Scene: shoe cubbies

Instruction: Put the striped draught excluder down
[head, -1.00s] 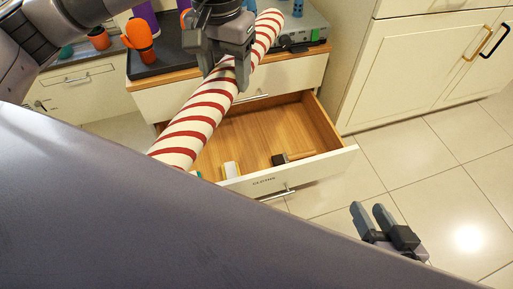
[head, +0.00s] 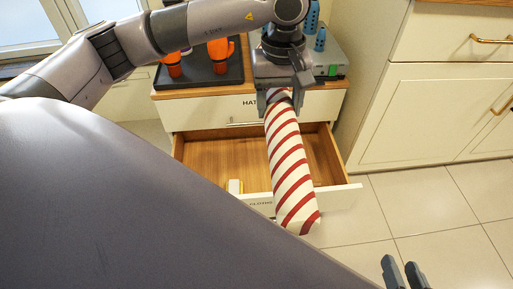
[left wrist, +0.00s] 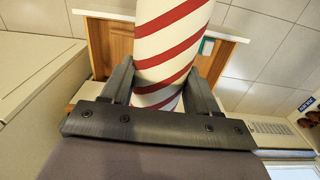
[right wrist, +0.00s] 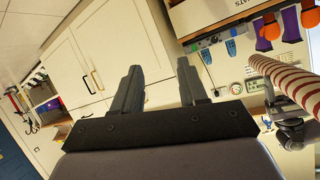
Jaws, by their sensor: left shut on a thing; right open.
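The striped draught excluder (head: 289,165) is a long white roll with red diagonal stripes. My left gripper (head: 280,100) is shut on it near its far end, above the drawer unit. From there it reaches toward me, over the open drawer and past the drawer's front. The left wrist view shows the excluder (left wrist: 168,45) between both fingers (left wrist: 158,90). In the right wrist view the excluder (right wrist: 285,75) shows at the right, held by my left gripper (right wrist: 290,125). My right gripper (head: 405,275) is open and empty at the bottom right; its fingers (right wrist: 163,90) stand apart.
The open wooden drawer (head: 215,165) lies below the excluder, with a small pale item (head: 235,187) inside. A dark tray (head: 205,75) with orange things (head: 220,50) and a grey box (head: 330,58) with blue items stand on top. Cream cupboards (head: 430,125) stand right; tiled floor (head: 440,200) is clear.

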